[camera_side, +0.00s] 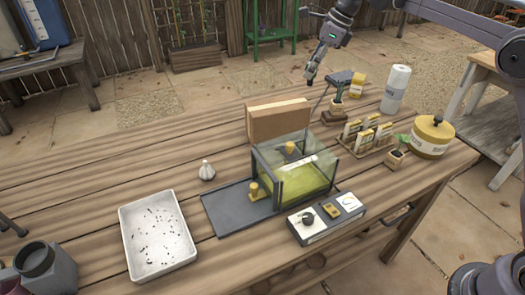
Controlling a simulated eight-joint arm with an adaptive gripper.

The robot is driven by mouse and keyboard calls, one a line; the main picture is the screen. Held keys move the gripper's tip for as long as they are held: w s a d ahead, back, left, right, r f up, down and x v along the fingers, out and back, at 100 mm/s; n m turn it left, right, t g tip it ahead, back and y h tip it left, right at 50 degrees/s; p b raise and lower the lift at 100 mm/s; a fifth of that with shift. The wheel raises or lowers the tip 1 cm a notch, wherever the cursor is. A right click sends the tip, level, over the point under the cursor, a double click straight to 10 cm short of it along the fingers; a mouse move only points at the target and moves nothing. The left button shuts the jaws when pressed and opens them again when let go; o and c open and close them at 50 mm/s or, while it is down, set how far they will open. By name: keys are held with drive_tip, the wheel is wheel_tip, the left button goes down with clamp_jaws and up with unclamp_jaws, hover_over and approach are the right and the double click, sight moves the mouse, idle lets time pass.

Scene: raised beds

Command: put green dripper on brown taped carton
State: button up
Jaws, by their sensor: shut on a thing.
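My gripper (310,77) points down in the air above the far side of the table, behind and a little right of the brown carton (278,122). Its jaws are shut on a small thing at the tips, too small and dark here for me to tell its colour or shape. The carton is a flat brown box on the wooden table, behind a glass tank that hides part of its lower front. I cannot pick out a green dripper clearly anywhere on the table.
The glass tank (312,178) with yellow-green contents and a dark base plate (238,207) stands before the carton. A white tray (127,218), garlic bulb (207,171), control box (325,219), packet rack (367,137), yellow pot (433,137) and white roll (396,88) surround it.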

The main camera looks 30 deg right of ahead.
drive_tip(key=d+r+m, duration=0.1)
drive_tip(key=d, duration=0.4)
hover_over(282, 109)
wheel_tip(282, 109, down, 7)
drive_tip(key=shift+f, duration=1.8)
drive_tip(key=shift+f, duration=0.1)
drive_tip(key=o, duration=0.9)
drive_tip(key=shift+o, duration=0.2)
